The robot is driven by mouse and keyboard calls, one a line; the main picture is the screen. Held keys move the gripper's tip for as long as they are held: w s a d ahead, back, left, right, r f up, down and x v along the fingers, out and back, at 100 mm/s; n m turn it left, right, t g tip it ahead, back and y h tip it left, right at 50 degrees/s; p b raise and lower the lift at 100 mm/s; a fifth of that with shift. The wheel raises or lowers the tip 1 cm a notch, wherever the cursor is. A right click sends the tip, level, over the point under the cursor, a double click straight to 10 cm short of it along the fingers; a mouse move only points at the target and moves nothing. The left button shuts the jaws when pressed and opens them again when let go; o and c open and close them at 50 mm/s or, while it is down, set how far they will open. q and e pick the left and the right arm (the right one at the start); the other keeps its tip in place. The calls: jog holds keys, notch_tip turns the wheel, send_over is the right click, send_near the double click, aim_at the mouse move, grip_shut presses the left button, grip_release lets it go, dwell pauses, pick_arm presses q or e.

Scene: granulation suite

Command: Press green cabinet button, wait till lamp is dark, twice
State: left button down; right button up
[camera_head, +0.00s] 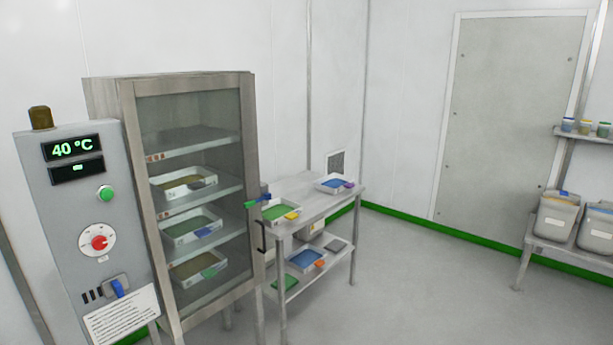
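The grey control cabinet (75,225) stands at the left. Its green button (105,193) sits on the right side of the panel, below the two displays. The upper display (73,148) reads 40 °C. The lower display (77,170) shows a small green mark too small to read. The lamp (40,118) on top of the cabinet is dark brownish amber and does not look lit. Neither of my grippers shows in the head view.
A red knob (99,243) and a blue-handled switch (118,288) are below the button. A glass-door drying cabinet (247,130) with several trays stands beside the panel. A steel table (318,205) holds more trays. Open floor (420,300) lies at the right.

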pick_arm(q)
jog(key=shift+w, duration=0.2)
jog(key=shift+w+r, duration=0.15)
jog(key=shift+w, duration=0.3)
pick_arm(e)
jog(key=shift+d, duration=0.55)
